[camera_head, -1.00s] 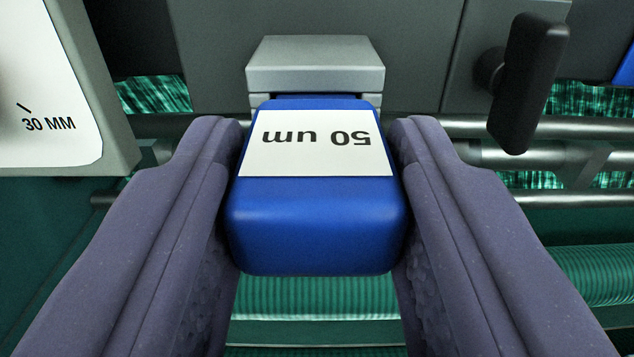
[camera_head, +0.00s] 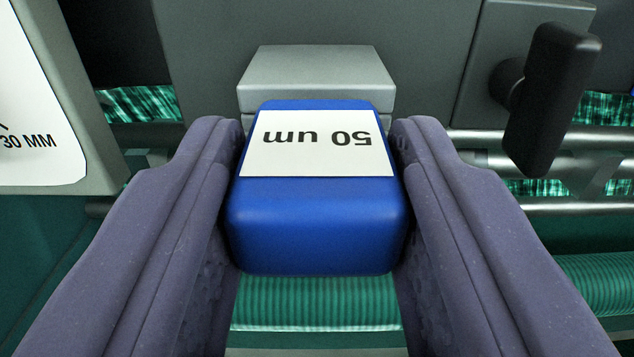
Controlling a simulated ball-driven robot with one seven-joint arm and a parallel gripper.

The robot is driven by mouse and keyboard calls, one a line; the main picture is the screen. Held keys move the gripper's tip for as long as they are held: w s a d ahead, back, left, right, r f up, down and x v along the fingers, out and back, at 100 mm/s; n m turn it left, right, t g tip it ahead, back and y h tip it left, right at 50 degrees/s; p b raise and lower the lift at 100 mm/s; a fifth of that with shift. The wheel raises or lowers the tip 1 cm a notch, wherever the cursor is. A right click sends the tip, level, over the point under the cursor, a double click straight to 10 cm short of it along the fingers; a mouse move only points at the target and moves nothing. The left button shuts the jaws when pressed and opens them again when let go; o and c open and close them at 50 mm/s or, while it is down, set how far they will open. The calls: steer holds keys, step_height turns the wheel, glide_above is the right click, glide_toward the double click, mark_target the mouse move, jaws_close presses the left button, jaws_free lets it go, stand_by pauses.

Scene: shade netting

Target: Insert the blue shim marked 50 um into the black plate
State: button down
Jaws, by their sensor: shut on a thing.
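The blue shim (camera_head: 316,228) has a white label reading "50 um", upside down in the picture. My gripper (camera_head: 316,150) is shut on it, one purple finger against each side. The shim's far end is at a light grey block (camera_head: 316,68) fixed on a dark grey panel (camera_head: 400,22). The shim hides the block's lower middle, so I cannot tell how far it reaches in. I cannot tell for sure whether this dark panel is the black plate.
A black handle (camera_head: 553,100) sticks out on the right, near my right finger. A grey board with a white "30 MM" label (camera_head: 35,120) stands at the left. Metal bars (camera_head: 590,140) and green netting (camera_head: 140,104) lie behind, and a green ribbed roller (camera_head: 316,302) is below.

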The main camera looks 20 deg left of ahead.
steer(key=shift+w, duration=0.15)
steer(key=c, duration=0.5)
jaws_free()
steer(key=shift+c, duration=0.2)
steer(key=v, duration=0.7)
steer(key=shift+s, duration=0.4)
